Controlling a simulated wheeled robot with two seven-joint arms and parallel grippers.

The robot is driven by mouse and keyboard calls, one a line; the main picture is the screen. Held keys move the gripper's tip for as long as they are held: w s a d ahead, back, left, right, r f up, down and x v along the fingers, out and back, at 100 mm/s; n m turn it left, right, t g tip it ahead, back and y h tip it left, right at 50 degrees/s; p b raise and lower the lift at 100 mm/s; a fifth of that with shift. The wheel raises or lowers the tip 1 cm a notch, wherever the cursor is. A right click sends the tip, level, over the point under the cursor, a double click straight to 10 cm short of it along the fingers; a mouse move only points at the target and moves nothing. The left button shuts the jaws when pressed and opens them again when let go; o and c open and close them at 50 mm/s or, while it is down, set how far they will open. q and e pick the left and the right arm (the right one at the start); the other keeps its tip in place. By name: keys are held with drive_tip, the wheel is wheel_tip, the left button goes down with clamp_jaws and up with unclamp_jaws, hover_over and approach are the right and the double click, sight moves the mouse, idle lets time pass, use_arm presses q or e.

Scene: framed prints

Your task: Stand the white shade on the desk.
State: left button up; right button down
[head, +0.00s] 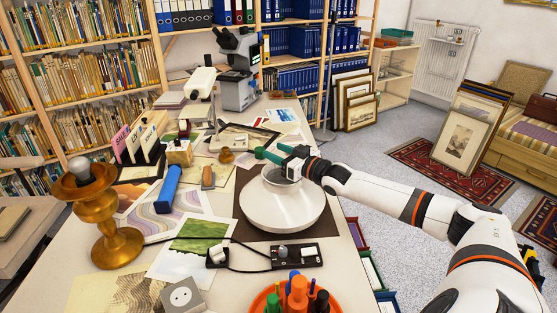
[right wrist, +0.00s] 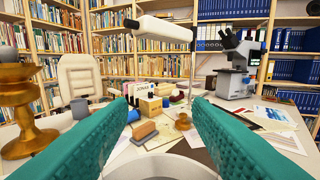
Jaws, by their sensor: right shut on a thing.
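The white shade (head: 282,208) is a wide, rounded form with a narrower neck at the top. It is upright over a dark brown sheet (head: 248,228) on the desk (head: 345,270); I cannot tell whether its bottom touches. My right gripper (head: 277,153) reaches in from the right with teal fingers at the neck and is shut on the shade. In the right wrist view, the shade's white rim (right wrist: 172,165) shows low between the two fingers. A brass lamp base (head: 115,240) with a bare bulb stands at the desk's left. My left gripper is not in view.
A power strip (head: 275,258) and cable lie in front of the shade. An orange tool holder (head: 298,295) stands at the near edge. A blue roll (head: 168,190), prints and small blocks cover the left. A microscope (head: 237,75) and a white desk lamp (head: 200,82) stand behind.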

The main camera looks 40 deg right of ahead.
drive_tip(key=shift+f, duration=0.9)
drive_tip(key=shift+f, duration=0.15)
drive_tip(key=c, duration=0.7)
unclamp_jaws()
drive_tip(key=shift+f, duration=0.1)
